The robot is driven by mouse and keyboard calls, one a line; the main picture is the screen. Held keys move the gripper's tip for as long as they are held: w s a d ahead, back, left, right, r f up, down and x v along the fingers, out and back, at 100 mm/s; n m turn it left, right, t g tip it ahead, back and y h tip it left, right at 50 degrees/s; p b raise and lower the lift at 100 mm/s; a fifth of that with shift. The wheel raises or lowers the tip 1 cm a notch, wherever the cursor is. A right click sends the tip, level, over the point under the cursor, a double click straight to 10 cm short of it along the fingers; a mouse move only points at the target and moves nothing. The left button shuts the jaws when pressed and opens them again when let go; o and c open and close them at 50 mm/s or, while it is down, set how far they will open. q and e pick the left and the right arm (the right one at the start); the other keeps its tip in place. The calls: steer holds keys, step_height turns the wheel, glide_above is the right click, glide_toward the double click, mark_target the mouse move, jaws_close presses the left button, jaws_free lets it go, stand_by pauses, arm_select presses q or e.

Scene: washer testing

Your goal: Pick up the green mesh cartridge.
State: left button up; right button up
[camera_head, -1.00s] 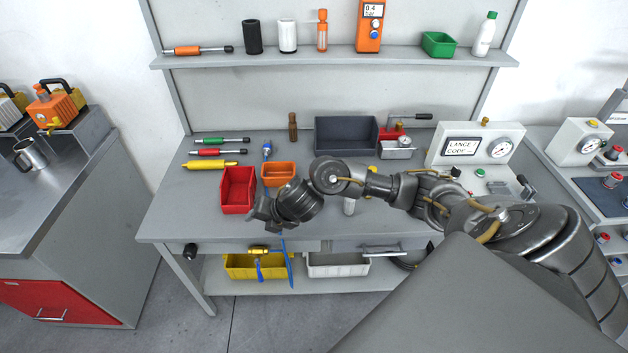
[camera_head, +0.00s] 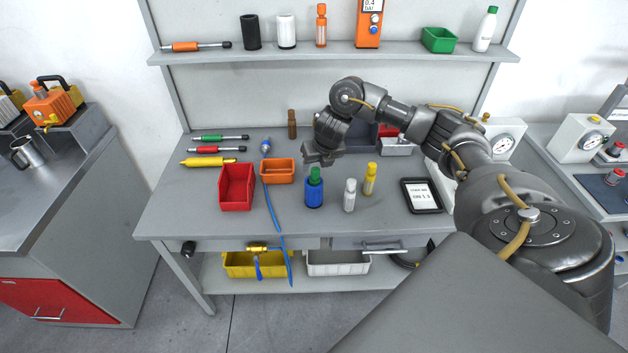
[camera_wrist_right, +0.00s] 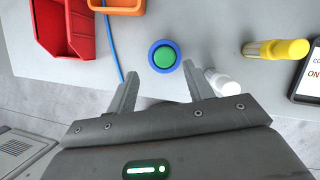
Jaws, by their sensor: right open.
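A green-topped cylinder (camera_head: 314,187) with a blue lower body stands upright on the workbench; its green part is the only green cartridge-like thing on the middle of the bench. In the right wrist view it shows from above as a green disc (camera_wrist_right: 164,57) inside a blue ring. My right gripper (camera_head: 323,154) is above and slightly behind it, open and empty. In the wrist view its two fingers (camera_wrist_right: 161,76) point toward the cylinder, with the disc just beyond and between the tips. No mesh can be made out. My left gripper is not in view.
A white bottle (camera_head: 349,195) and a yellow bottle (camera_head: 370,179) stand close on the right, with a black-framed display (camera_head: 421,195) further right. A red bin (camera_head: 237,188), an orange bin (camera_head: 277,171) and a blue hose (camera_head: 271,212) are on the left.

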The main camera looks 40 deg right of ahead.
mark_target(316, 170)
steer(key=shift+w+f, duration=0.25)
steer(key=shift+f, duration=0.3)
steer(key=shift+d+f, duration=0.1)
steer(key=shift+f, duration=0.05)
steer(key=x, duration=0.1)
steer(key=p+x, duration=0.1)
steer(key=x, duration=0.1)
steer(key=shift+d+f+p, duration=0.3)
steer(key=shift+w+d+f, duration=0.1)
steer(key=shift+w+f, duration=0.15)
steer(key=shift+f, duration=0.25)
jaws_close()
